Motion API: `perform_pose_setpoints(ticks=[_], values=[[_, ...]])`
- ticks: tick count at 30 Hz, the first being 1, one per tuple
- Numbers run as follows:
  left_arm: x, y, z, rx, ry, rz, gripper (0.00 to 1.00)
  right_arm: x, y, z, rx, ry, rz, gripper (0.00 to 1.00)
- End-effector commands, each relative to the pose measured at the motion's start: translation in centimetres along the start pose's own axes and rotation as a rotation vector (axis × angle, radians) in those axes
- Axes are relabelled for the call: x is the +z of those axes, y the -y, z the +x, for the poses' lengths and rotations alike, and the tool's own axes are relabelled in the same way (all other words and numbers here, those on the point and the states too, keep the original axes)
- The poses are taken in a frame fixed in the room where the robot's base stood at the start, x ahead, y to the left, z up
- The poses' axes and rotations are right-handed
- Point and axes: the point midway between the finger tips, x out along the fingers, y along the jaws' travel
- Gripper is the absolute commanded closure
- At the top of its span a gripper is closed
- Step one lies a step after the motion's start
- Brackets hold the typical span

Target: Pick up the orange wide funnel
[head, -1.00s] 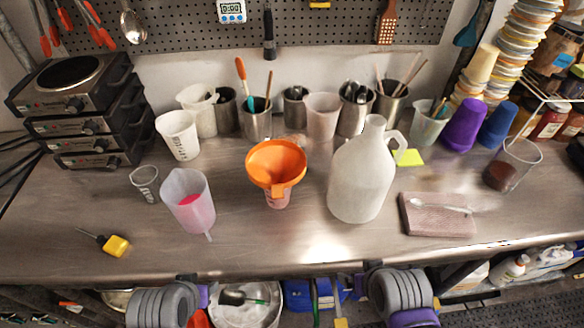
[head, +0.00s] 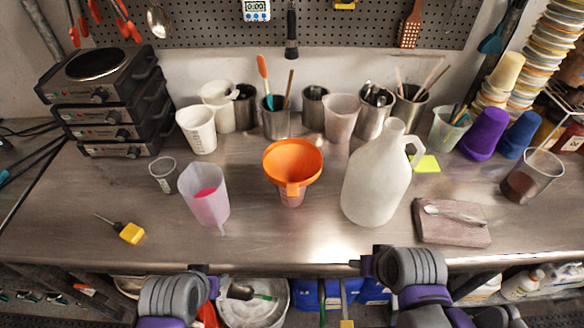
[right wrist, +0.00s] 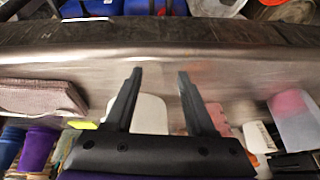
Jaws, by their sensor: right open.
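The orange wide funnel (head: 292,162) sits upright in a pinkish cup (head: 292,198) in the middle of the bench in the head view. My right gripper (right wrist: 160,73) is open and empty in the right wrist view, low at the bench's front edge. In the head view it is a dark shape (head: 366,266) at the front edge, short of the funnel and to its right. My left gripper (head: 198,268) is at the front edge, to the funnel's left. Its fingers are too small and hidden to read. Neither gripper touches the funnel.
A large whitish jug (head: 376,180) stands close right of the funnel. A translucent pitcher (head: 206,198) with pink contents stands left. Several cups and tool pots line the back. The bench (head: 270,235) in front of the funnel is clear.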

Motion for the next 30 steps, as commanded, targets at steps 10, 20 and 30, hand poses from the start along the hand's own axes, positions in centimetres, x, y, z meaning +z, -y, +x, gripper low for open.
perform_pose_setpoints(ticks=[10, 20, 30], values=[[-2.0, 0.0, -1.9, 0.000, -0.018, 0.000, 0.50, -13.7, 5.4, -4.2, -0.225, 0.171, 0.267, 0.45], [-3.0, 0.0, -2.7, 0.000, -0.028, 0.000, 0.50, -21.7, 8.5, -5.7, -0.379, 0.287, 0.410, 0.45], [-2.9, 0.0, -2.6, 0.000, -0.026, 0.000, 0.50, -21.4, 10.4, -2.4, -0.395, 0.300, 0.420, 0.45]])
